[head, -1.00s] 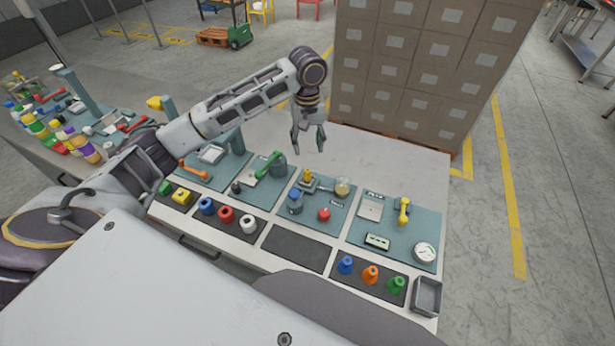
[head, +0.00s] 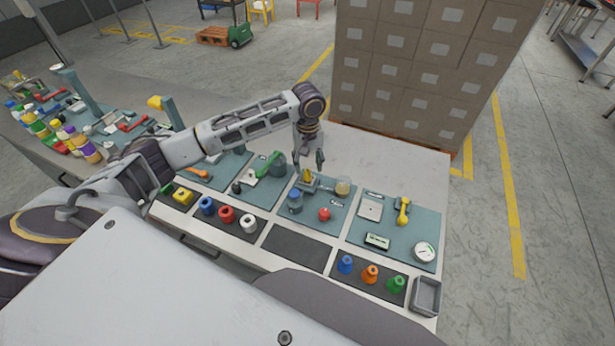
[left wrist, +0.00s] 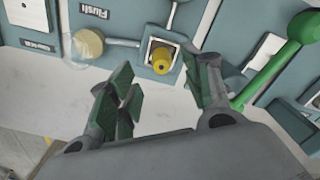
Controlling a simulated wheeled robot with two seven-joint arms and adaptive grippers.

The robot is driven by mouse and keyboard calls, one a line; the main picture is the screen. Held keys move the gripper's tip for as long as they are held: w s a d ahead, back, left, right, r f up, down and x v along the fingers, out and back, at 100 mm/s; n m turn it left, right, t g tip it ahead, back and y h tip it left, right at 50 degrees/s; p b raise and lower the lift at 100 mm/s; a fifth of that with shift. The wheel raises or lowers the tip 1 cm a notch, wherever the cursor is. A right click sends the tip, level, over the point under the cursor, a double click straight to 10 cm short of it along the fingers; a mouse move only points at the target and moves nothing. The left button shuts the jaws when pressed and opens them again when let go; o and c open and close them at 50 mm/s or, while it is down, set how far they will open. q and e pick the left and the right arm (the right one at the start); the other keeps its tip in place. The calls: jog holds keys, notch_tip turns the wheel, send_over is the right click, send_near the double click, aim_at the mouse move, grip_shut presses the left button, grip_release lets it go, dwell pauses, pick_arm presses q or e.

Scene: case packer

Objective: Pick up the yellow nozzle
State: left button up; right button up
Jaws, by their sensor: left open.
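The yellow nozzle (head: 308,175) stands in a small square holder on a teal panel of the bench. It also shows in the left wrist view (left wrist: 161,63), seated in the white-rimmed holder. My left gripper (head: 308,162) is open and empty, pointing down just above and behind the nozzle. In the left wrist view, its green-padded fingers (left wrist: 160,84) are spread, with the nozzle seen in the gap just past the tips. Contact does not show. The nozzle's lower end is hidden in the holder. My right gripper is out of view.
A green-handled lever (head: 268,164) stands close left of the holder, also near the fingers in the left wrist view (left wrist: 270,72). A clear round bulb (head: 343,187) is to its right. Blue, orange and green cones stand front right. Stacked boxes (head: 420,75) rise behind the bench.

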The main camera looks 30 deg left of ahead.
aim_at(307, 170)
pick_arm(q)
jog(key=shift+f, duration=0.1)
jog(key=shift+a+f+p, duration=0.1)
jog(key=shift+f+p, duration=0.3)
jog(key=shift+f, duration=2.15)
jog(key=shift+c, duration=0.2)
grip_shut()
jog(key=shift+r, duration=0.1)
jog(key=shift+r+b, duration=0.4)
jog(key=shift+r, duration=4.6)
